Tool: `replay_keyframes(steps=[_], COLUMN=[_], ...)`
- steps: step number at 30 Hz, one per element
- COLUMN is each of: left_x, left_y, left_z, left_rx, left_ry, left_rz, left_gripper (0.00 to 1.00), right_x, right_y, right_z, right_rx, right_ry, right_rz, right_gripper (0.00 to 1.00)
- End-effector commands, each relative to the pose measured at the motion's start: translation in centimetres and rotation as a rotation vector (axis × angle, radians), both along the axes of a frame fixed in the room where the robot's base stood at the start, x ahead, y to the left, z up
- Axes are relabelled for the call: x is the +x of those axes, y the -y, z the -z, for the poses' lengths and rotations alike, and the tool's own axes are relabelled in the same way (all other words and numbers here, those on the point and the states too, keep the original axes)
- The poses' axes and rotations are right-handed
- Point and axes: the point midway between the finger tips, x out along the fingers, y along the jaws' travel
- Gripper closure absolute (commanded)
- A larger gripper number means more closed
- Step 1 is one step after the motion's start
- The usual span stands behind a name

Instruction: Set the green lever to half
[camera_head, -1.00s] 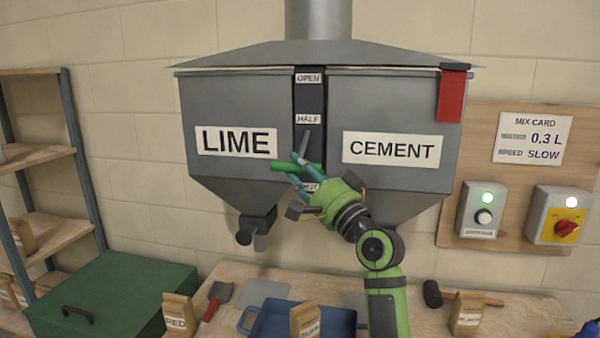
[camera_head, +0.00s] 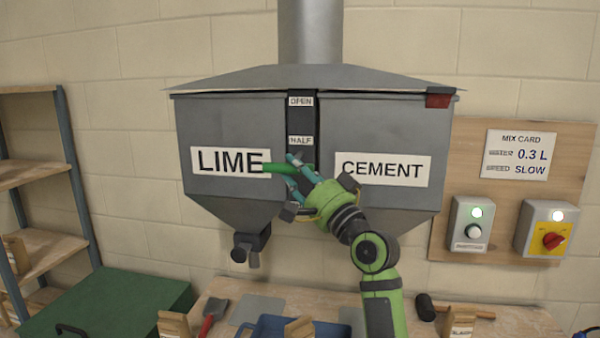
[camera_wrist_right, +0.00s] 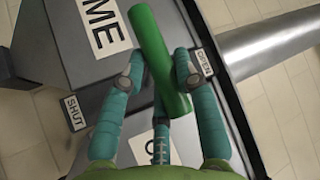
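The green lever (camera_head: 283,168) sticks out from the dark slot between the LIME and CEMENT sides of the grey hopper (camera_head: 220,120). It stands a little below the HALF label (camera_head: 300,141) and well below the OPEN label (camera_head: 301,101). My right gripper (camera_head: 296,170) is at the lever with its teal fingers around the grip. In the right wrist view the green grip (camera_wrist_right: 153,35) lies between the fingers, which touch it on both sides. The SHUT label (camera_wrist_right: 75,113) shows there; in the head view it is hidden behind my gripper. My left gripper is not in view.
A board at the right carries a mix card (camera_head: 518,155), a grey control box (camera_head: 469,223) and a yellow box with a red knob (camera_head: 553,240). Below stand a bench with a blue tray (camera_head: 270,326) and a green chest (camera_head: 110,300). Shelves are at the left.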

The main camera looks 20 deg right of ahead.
Motion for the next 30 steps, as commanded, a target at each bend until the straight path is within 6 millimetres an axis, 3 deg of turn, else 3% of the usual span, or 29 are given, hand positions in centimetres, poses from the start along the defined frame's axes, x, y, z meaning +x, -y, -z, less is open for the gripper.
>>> replay_keyframes(steps=[1,2,20,23,30], left_x=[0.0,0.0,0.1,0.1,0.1], left_y=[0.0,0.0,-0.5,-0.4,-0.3], left_z=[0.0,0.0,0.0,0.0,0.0], left_rx=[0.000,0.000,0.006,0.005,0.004], left_ry=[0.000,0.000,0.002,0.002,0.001], left_rz=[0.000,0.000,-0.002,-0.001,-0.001], left_gripper=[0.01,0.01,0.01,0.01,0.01], right_x=[-0.1,-0.1,-0.2,-1.1,-5.5], right_y=[-0.5,-0.5,-0.1,0.3,1.5], right_z=[-0.3,-0.2,0.2,0.7,2.7], right_rx=[0.004,0.004,0.001,0.001,-0.002], right_ry=[0.005,0.004,-0.002,-0.003,-0.004], right_rz=[-0.014,-0.015,-0.005,-0.003,-0.004], right_gripper=[0.53,0.44,0.44,0.44,0.44])
